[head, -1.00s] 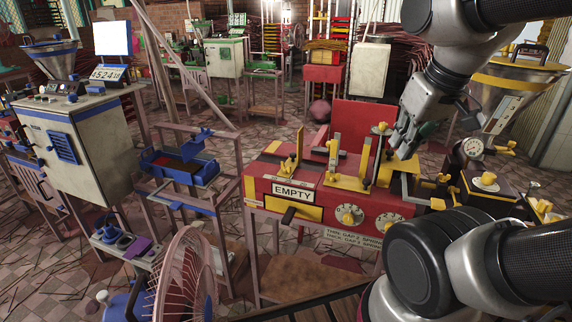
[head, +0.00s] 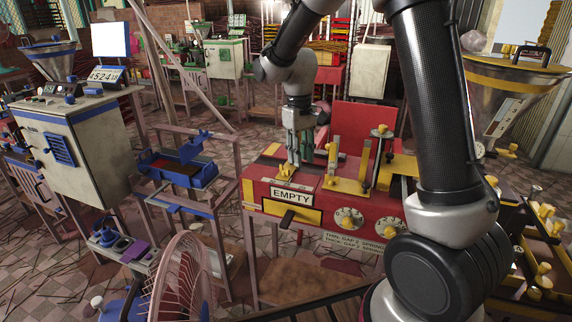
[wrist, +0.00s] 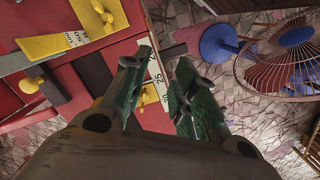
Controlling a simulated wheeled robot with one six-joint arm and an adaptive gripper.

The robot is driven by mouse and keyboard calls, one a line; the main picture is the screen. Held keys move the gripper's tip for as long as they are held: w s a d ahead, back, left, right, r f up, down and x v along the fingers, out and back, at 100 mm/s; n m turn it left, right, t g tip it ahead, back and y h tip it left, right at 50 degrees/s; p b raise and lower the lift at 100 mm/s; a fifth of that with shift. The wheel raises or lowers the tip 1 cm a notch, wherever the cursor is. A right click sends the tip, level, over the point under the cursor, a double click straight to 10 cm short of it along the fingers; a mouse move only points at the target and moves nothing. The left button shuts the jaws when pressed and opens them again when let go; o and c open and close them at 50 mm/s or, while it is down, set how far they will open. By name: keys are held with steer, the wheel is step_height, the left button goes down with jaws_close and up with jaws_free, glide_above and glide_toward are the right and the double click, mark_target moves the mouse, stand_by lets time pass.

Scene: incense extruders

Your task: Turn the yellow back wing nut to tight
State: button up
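I cannot tell which is the back one.
Upright yellow posts (head: 333,155) stand just right of my gripper on the machine. A blue-trimmed stand (head: 180,170) is to the left, and a pink fan (head: 185,275) stands in front. A hopper machine (head: 515,85) is at the right.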

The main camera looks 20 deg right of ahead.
mark_target(284, 167)
steer(key=shift+n+t, duration=0.4)
steer(key=shift+t, duration=0.2)
steer(key=w, duration=0.3)
steer(key=w+a, duration=0.1)
steer(key=w, duration=0.1)
steer(key=w+a, duration=0.1)
steer(key=w, duration=0.2)
steer(key=shift+w+a+f, duration=0.2)
steer(key=shift+w, duration=0.15)
step_height(284, 167, down, 8)
steer(key=shift+r, duration=0.15)
jaws_close()
